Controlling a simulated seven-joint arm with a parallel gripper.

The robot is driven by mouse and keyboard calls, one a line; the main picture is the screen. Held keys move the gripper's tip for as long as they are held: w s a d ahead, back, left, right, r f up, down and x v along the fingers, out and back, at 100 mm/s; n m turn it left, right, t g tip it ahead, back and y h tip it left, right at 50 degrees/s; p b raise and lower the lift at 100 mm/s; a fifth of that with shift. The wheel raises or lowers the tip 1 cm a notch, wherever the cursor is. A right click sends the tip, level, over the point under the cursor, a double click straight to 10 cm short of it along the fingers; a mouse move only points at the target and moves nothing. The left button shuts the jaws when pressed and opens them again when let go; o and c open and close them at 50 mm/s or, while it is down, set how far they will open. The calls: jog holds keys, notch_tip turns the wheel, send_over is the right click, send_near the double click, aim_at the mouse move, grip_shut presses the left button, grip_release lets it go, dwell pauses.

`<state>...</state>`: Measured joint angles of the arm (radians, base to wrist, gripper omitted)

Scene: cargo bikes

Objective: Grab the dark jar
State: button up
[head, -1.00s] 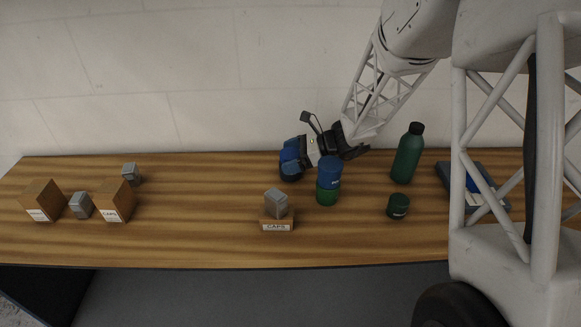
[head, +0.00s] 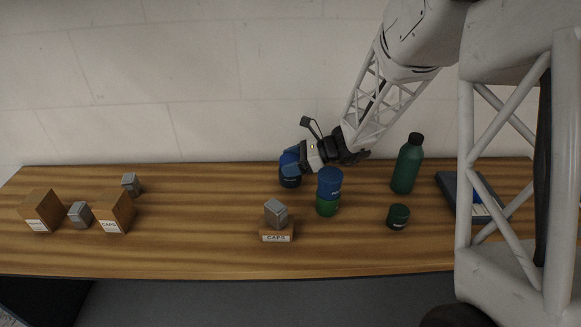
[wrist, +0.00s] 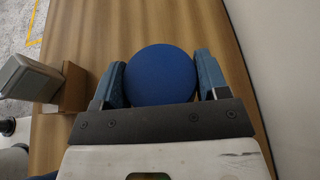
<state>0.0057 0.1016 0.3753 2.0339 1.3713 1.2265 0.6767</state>
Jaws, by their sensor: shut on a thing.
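The dark jar (head: 290,182), navy with a small label, stands upright near the back edge of the table. My gripper (head: 291,160) reaches it from the upper right and is shut on its upper part. In the wrist view the round blue top of the jar (wrist: 160,76) sits between the two blue-grey fingers of my gripper (wrist: 161,80). The fingers and wrist hide much of the jar's top in the head view.
A grey cube (head: 276,212) rests on a CAPS block (head: 277,234). Brown boxes (head: 112,208) stand left.

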notch_tip(320, 180, up, 8)
jog(key=shift+r, duration=0.15)
dwell(0.3)
